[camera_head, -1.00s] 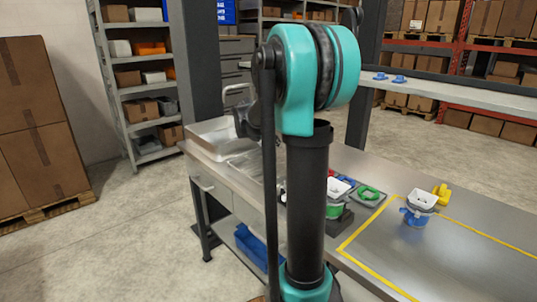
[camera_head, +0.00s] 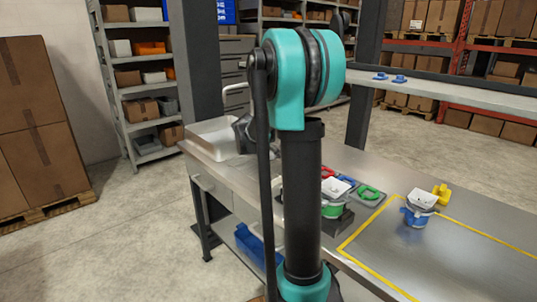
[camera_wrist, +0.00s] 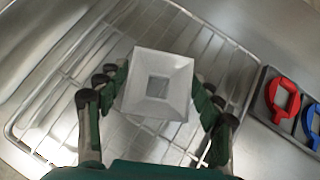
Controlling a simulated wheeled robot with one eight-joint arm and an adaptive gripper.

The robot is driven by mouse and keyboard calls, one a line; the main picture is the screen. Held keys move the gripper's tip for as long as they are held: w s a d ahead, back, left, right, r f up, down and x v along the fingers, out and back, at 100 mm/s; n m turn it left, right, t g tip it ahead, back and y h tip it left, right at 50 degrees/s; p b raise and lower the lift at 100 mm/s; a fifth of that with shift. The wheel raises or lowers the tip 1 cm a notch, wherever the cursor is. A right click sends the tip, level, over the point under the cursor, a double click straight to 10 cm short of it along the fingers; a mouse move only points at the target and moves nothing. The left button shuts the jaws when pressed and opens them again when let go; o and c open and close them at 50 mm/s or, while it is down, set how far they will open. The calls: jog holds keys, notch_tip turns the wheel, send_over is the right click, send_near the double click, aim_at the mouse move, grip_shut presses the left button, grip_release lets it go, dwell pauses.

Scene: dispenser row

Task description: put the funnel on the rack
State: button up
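The white square funnel (camera_wrist: 158,85) is between the fingers of my gripper (camera_wrist: 160,90) in the wrist view. The fingertips touch its left and right sides, and the gripper looks shut on it. Its square opening faces the camera. The wire rack (camera_wrist: 66,72) lies beneath and around it on a metal surface. I cannot tell whether the funnel touches the rack.
Red (camera_wrist: 283,97) and blue (camera_wrist: 312,125) ring pieces sit in a grey holder right of the rack. On the bench, a white-topped green container (camera_head: 334,202), a white-topped jar (camera_head: 420,206) and a yellow piece (camera_head: 441,194) stand right of my arm. A metal tray (camera_head: 212,135) is at the bench's far left.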

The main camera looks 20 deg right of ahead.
jog(key=shift+o, duration=0.4)
jog(key=shift+r, duration=0.2)
jog(key=v, duration=1.2)
